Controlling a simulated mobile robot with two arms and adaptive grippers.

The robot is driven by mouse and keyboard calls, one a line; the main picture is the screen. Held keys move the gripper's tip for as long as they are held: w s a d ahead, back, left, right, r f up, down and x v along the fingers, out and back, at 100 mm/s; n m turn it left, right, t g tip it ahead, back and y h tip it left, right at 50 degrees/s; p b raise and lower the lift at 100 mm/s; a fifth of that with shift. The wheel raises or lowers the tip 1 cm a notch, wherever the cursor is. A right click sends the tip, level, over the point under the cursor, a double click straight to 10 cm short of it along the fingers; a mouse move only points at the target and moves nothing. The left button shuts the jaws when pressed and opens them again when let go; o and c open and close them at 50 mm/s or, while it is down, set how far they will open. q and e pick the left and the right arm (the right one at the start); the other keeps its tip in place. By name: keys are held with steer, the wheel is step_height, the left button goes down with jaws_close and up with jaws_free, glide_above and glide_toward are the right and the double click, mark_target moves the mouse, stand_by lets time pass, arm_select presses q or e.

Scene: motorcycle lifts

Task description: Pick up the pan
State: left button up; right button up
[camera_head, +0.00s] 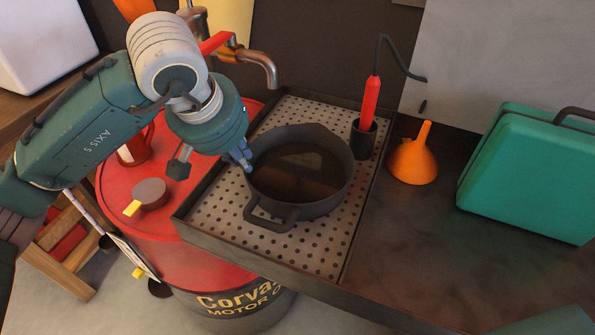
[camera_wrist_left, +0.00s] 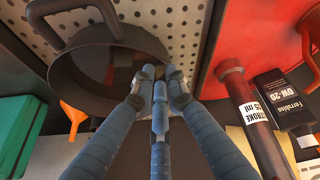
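The pan (camera_head: 331,198) is dark, round and deep, with a loop handle at its front and dark liquid inside. It sits level on a perforated metal tray (camera_head: 228,221). My left gripper (camera_head: 246,161) comes down from the upper left onto the pan's left rim. In the left wrist view the pan (camera_wrist_left: 65,70) is at upper left, and my left gripper's fingertips (camera_wrist_left: 159,77) come close together at its rim, seemingly with the thin wall between them. The fingers hide part of the contact. My right gripper is not in view.
A red oil drum (camera_head: 160,235) stands left of the tray. Behind the pan are a metal tap (camera_head: 257,62) and a red tool (camera_head: 370,103) in a dark cup. An orange funnel (camera_head: 413,161) and a teal case (camera_head: 530,170) stand to the right.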

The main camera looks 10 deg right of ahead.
mark_target(257, 178)
arm_select(q)
steer(key=shift+x, duration=1)
steer(key=shift+f, duration=0.3)
steer(key=shift+w+d+f+p, duration=0.1)
steer(key=shift+w+f+p, duration=0.05)
steer(key=shift+f+p, duration=0.3)
steer(key=p+x, duration=0.1)
steer(key=x, duration=0.2)
steer(key=shift+w+f+p, duration=0.1)
steer(key=shift+f+p, duration=0.05)
steer(key=shift+p, duration=0.15)
steer(key=shift+w+d+f, duration=0.15)
steer(key=shift+w+f, duration=0.05)
steer(key=shift+f, duration=0.15)
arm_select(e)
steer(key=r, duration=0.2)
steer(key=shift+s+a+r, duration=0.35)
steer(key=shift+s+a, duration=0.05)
arm_select(q)
jaws_close()
steer(key=shift+r, duration=0.1)
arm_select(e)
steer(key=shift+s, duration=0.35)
